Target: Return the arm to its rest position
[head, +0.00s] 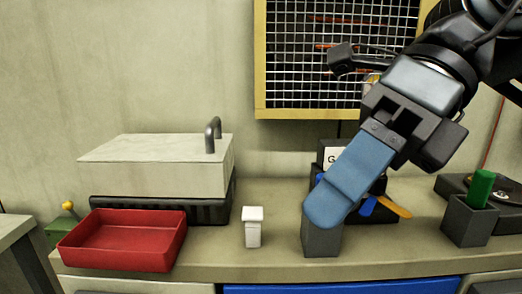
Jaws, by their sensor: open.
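My gripper (326,212) comes in from the upper right of the head view, with its blue finger pointing down and to the left. The near finger hides the other one and the gap between them. No held thing shows at the gripper. The fingertip overlaps the top of a dark grey square block or holder (321,243) on the counter. I cannot tell whether they touch.
On the counter (400,262) stand a red tray (118,262), a small white container (252,229), a pale box with a handle (165,165), a labelled dark bin (330,152) and a grey holder (468,224) with a green cylinder (482,188). A wire-mesh panel (300,60) hangs behind.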

